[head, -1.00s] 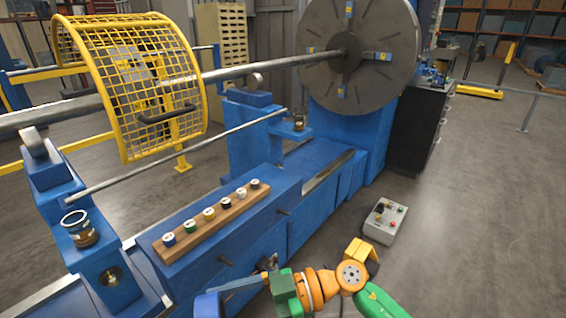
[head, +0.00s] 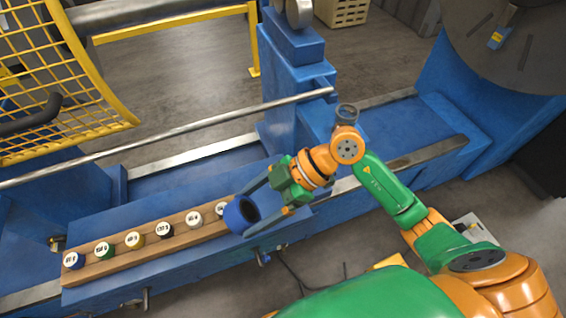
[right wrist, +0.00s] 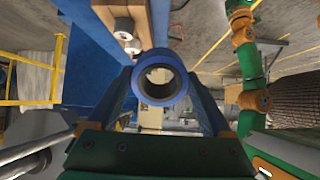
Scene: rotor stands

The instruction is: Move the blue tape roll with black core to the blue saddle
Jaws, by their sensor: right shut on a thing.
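The blue tape roll (head: 240,214) with its dark core is between the fingers of my right gripper (head: 250,212). The gripper is shut on it, near the right end of the wooden board. The roll also shows in the right wrist view (right wrist: 160,80), with its opening facing the camera and a finger on each side. A blue stand with rollers (head: 291,45) is at the top middle. A blue block (head: 318,118) stands beside it, with a grey ring (head: 347,113) just behind my right wrist. I cannot tell which blue part is the saddle. My left gripper is out of view.
The wooden board (head: 150,247) carries several labelled rolls in a row. A long steel rod (head: 170,133) runs behind it. A yellow mesh guard (head: 60,90) is at the upper left, and a large grey disc (head: 510,50) is at the upper right.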

